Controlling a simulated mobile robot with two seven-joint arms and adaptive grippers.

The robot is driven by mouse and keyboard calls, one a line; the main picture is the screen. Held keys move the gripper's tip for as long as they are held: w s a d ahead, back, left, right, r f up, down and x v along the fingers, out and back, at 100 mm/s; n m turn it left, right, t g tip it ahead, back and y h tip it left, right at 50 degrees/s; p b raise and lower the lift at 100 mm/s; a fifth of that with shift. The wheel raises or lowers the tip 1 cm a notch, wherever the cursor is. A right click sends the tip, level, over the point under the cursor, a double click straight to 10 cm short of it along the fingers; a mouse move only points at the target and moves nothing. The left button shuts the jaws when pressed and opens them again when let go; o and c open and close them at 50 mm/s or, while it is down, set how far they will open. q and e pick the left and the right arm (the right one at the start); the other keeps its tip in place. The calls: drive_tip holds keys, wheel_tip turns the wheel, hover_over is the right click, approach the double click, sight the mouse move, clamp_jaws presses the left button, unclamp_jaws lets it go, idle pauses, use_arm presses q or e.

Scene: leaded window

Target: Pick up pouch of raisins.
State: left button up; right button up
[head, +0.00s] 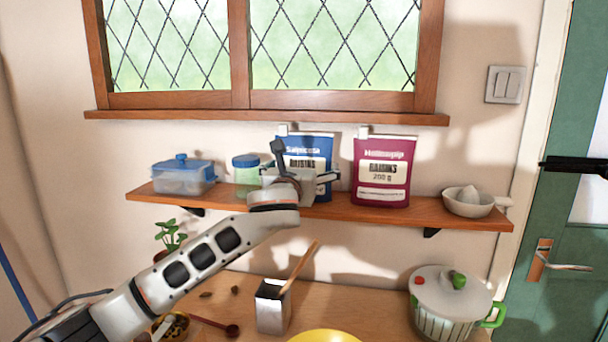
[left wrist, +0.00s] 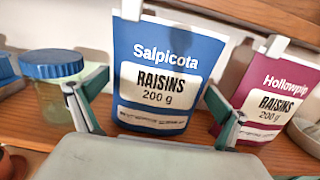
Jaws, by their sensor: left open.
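Two pouches labelled raisins stand upright on the wooden shelf (head: 330,212). The blue Salpicota pouch (head: 318,150) is left of the magenta Hollowpip pouch (head: 382,172); each has a pale clip at its top. My left gripper (head: 300,172) is in front of the blue pouch and hides part of it. In the left wrist view, the open fingers of my left gripper (left wrist: 155,108) lie on either side of the lower part of the blue pouch (left wrist: 160,75). I cannot tell whether they touch it. The magenta pouch (left wrist: 278,95) is just right of the right finger. My right gripper is not in view.
A green jar with a blue lid (head: 246,174) stands close on the left, beyond it a blue-lidded box (head: 184,177). A white juicer (head: 468,203) is at the shelf's right. Below are a metal holder (head: 272,308) with a wooden spoon and a white pot (head: 450,295).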

use_arm(q)
drive_tip(key=shift+w+d, duration=0.1)
drive_tip(key=shift+w, duration=0.5)
drive_tip(key=shift+c, duration=0.4)
drive_tip(key=c, duration=0.9)
drive_tip(key=shift+r, duration=0.15)
